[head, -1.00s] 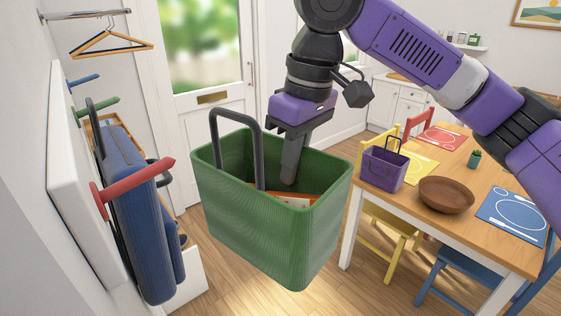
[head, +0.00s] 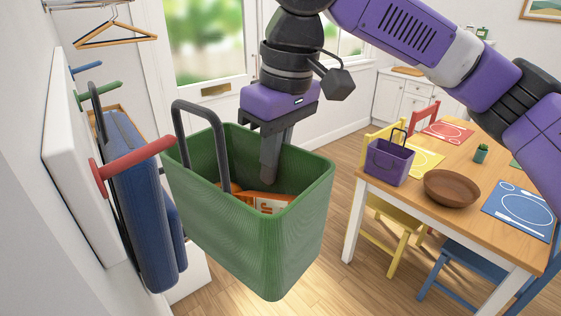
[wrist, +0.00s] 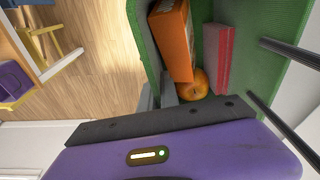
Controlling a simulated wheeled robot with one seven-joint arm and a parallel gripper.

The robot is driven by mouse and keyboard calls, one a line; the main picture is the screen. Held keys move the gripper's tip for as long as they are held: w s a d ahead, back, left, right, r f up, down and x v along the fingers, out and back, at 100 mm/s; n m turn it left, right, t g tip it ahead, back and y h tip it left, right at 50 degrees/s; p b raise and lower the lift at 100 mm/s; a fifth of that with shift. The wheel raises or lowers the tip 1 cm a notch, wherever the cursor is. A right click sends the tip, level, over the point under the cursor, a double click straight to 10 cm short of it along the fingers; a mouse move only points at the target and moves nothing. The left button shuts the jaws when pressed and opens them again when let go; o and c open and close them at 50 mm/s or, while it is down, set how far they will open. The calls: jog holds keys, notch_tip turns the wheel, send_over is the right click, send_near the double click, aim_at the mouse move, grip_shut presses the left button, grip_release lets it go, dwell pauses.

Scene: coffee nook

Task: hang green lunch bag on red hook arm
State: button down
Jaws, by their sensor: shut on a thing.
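The green lunch bag (head: 250,235) hangs upright in the air at the centre of the head view, with its dark handle (head: 222,165) standing up on its left side. My gripper (head: 268,178) is shut on the bag's wall, with one finger reaching down inside. In the wrist view the fingers (wrist: 163,97) are partly hidden beside the green wall (wrist: 143,50). The red hook arm (head: 135,158) sticks out from the white wall board at the left. Its tip overlaps the bag's left rim in the picture; I cannot tell whether they touch.
A blue bag (head: 140,210) hangs beside the red hook, and a green hook (head: 100,91) and blue hook (head: 87,70) are farther along. The lunch bag holds an orange box (wrist: 172,40), a round orange thing (wrist: 193,85) and a red thing (wrist: 224,60). A table with a purple bag (head: 388,163) stands right.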

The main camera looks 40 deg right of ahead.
jog(key=shift+a+f+b, duration=0.2)
jog(key=shift+a+b, duration=0.75)
jog(key=shift+a, duration=2)
jog(key=shift+a+f, duration=0.45)
jog(key=shift+f, duration=0.05)
